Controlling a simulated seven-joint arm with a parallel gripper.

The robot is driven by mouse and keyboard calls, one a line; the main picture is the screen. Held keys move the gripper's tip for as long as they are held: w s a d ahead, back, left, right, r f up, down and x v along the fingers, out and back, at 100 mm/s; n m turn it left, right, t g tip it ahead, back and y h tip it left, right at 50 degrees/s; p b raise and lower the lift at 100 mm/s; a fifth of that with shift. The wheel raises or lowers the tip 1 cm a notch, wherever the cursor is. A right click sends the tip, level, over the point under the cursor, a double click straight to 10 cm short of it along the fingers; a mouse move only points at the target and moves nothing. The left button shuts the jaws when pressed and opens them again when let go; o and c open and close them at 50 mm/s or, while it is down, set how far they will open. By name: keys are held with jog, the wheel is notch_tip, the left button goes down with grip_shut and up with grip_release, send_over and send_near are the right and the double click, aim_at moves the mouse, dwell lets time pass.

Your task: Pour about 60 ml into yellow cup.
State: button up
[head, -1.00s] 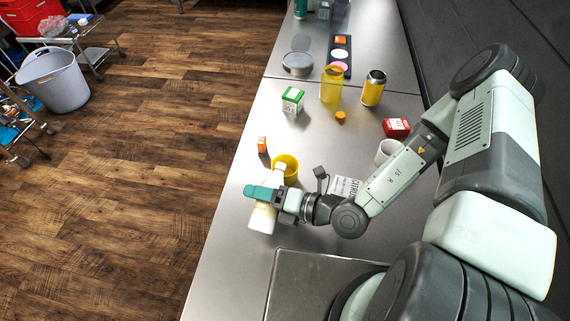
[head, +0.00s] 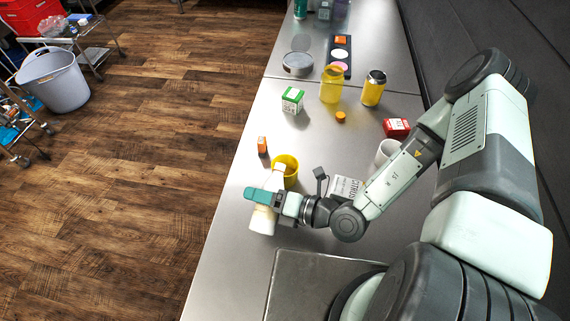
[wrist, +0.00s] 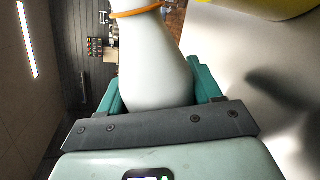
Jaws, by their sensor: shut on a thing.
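The yellow cup (head: 291,177) stands on the steel counter (head: 225,240), its near left rim partly covered by a pale bottle neck. My gripper (head: 262,197) is shut on a white bottle (head: 262,222), which it holds tilted with the neck toward the cup. In the wrist view the bottle (wrist: 155,65) sits between my teal fingers (wrist: 158,92), with an orange ring round its neck. The yellow cup (wrist: 272,5) shows only as an edge at the top right there. The bottle's mouth and any liquid stream or level cannot be made out.
A small orange box (head: 262,145) stands just behind the cup. A label card (head: 345,187) and a white mug (head: 386,152) are to the right. A green-white carton (head: 292,100), yellow jar (head: 331,86), yellow flask (head: 373,89) and red box (head: 396,127) stand farther back.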

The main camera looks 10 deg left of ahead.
aim_at(266, 184)
jog(key=shift+w+f+n, duration=0.15)
jog(key=shift+f+n, duration=0.05)
jog(key=shift+n, duration=0.2)
jog(key=shift+w+d+r+n+t, duration=0.1)
jog(key=shift+w+r+n+t, duration=0.1)
jog(key=shift+r+n+t, duration=0.15)
jog(key=shift+w+r+n+t, duration=0.15)
jog(key=shift+w+r+n, duration=0.1)
jog(key=shift+r+n, duration=0.25)
jog(key=shift+w+r+n+t, duration=0.1)
jog(key=shift+w+r+n, duration=0.1)
jog(key=shift+r+n, duration=0.25)
jog(key=shift+w+d+r+n, duration=0.1)
jog(key=shift+w+r+n, duration=0.05)
jog(key=shift+r+n, duration=0.15)
jog(key=shift+w+n+t, duration=0.1)
jog(key=shift+n+t, duration=0.3)
jog(key=shift+n, duration=0.1)
jog(key=shift+s+f+n+y, duration=0.2)
jog(key=shift+f+n+y, duration=0.1)
jog(key=shift+f+n, duration=0.15)
jog(key=shift+f+n+t, duration=0.1)
jog(key=shift+n+t, duration=0.2)
jog(key=shift+n, duration=0.05)
jog(key=n, duration=0.2)
jog(key=shift+s+n+t+y, duration=0.25)
jog(key=shift+n+t+y, duration=0.05)
jog(key=shift+n, duration=0.1)
jog(key=shift+n+y, duration=0.3)
jog(key=shift+n, duration=0.7)
